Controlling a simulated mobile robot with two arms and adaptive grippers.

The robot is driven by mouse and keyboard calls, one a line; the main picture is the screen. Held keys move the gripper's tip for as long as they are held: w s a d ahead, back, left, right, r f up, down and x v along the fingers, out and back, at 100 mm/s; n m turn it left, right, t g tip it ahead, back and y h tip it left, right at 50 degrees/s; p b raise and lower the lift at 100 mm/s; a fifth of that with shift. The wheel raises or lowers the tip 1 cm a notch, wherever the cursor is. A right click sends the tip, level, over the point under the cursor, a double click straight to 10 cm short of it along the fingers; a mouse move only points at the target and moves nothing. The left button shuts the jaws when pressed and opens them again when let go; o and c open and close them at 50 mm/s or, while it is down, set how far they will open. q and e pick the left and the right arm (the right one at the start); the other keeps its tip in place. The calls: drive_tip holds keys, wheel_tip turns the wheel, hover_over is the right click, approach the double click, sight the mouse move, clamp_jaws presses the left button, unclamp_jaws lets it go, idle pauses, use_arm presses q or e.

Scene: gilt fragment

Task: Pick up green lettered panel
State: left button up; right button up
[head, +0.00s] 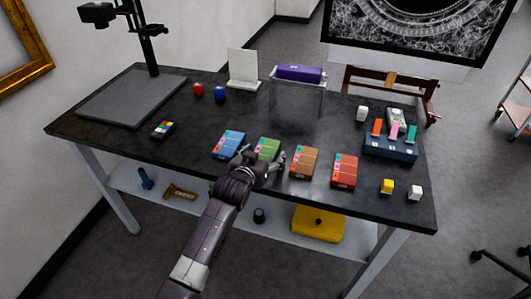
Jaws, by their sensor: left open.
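The green lettered panel (267,147) lies flat on the dark tabletop, in a row between a blue panel (229,144) and an orange-brown panel (304,161). My left gripper (264,159) is at the near edge of the green panel, with its fingers apart on either side of it. The gripper and wrist hide the panel's near part. I cannot tell whether the fingers touch it. My right gripper does not show.
A red panel (345,171) lies right of the row. Yellow (387,186) and white (415,192) cubes sit near the right front edge. A blue rack (390,149) and a clear stand with a purple roll (299,73) stand behind.

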use_arm(q)
drive_tip(key=c, duration=1.3)
